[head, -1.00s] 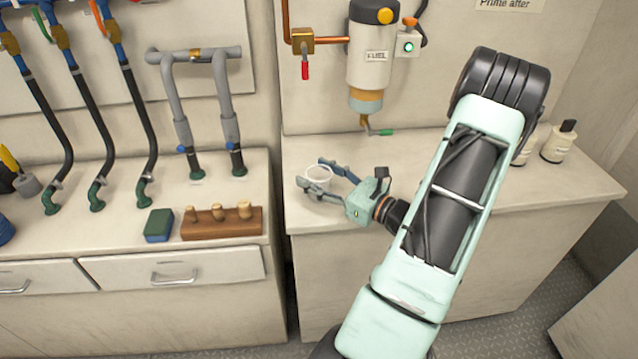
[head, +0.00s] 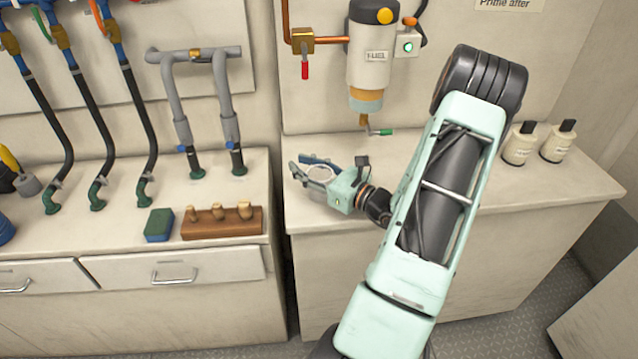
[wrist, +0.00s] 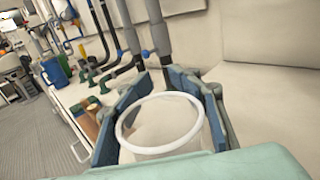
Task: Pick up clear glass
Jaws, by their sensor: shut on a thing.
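The clear glass (head: 319,174) is a small see-through cup with a pale round rim, near the left end of the right-hand counter. My gripper (head: 315,170) is shut on it, with a finger on each side. In the wrist view the rim of the glass (wrist: 160,121) is between the two blue finger pads of my gripper (wrist: 165,112). The glass looks upright or nearly so. Its lower part is hidden by my gripper, and I cannot tell whether its base touches the counter.
A fuel filter (head: 372,55) with a green-handled drain tap (head: 380,132) hangs above the counter. Two bottles (head: 519,144) stand to the right. A wooden rack of plugs (head: 222,224) and a green-and-blue sponge (head: 159,225) lie on the left counter. The right counter's middle is clear.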

